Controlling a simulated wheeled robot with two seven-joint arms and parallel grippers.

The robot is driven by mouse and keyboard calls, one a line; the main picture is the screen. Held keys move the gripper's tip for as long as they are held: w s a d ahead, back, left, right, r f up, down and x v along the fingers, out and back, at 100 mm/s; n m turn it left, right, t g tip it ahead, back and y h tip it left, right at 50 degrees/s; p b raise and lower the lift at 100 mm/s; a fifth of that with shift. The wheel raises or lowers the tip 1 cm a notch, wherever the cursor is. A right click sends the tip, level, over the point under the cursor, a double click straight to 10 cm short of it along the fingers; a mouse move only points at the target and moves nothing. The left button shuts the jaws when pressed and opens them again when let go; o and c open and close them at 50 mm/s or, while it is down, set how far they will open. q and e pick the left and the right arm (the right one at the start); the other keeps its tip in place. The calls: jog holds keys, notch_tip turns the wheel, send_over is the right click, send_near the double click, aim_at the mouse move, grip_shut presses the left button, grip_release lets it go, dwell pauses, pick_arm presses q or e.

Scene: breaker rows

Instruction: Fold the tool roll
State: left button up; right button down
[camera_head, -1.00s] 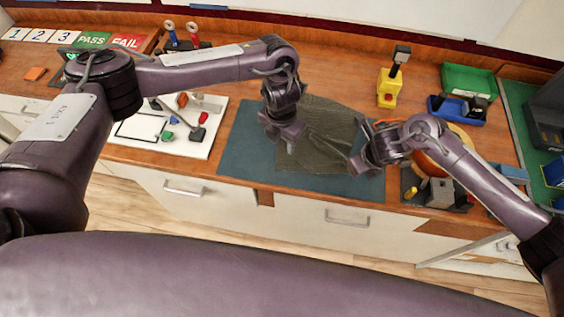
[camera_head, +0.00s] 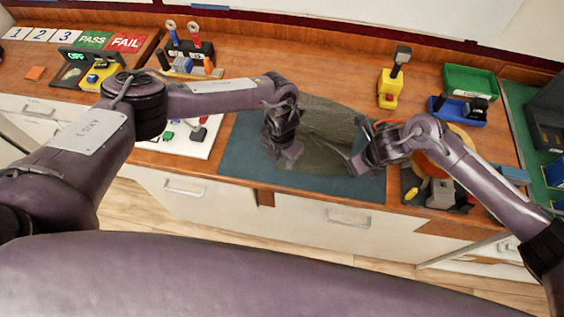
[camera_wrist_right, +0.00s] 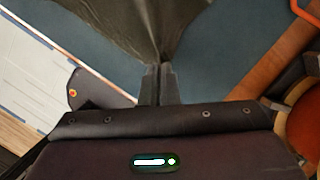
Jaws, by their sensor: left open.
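The tool roll (camera_head: 325,128) is a dark olive cloth lying on a blue-grey mat (camera_head: 248,165) on the bench. It looks rumpled, and its front right part narrows toward my right gripper (camera_head: 356,166). In the right wrist view the cloth (camera_wrist_right: 140,22) gathers to a point between the fingers of my right gripper (camera_wrist_right: 159,84), which are shut on it. My left gripper (camera_head: 292,156) is open at the left edge of the cloth, pointing down. Whether it touches the cloth I cannot tell. My wrists hide parts of both sides of the cloth.
A white board with small coloured parts (camera_head: 192,145) lies left of the mat, partly behind my left arm. A yellow stand (camera_head: 390,88), a green tray (camera_head: 470,80) and a blue tray (camera_head: 458,110) stand at the right. An orange round object (camera_head: 432,162) sits behind my right forearm.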

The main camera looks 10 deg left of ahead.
pick_arm(q)
jog(key=shift+f, duration=0.15)
grip_shut()
dwell(0.6)
jog(key=shift+r, duration=2.55)
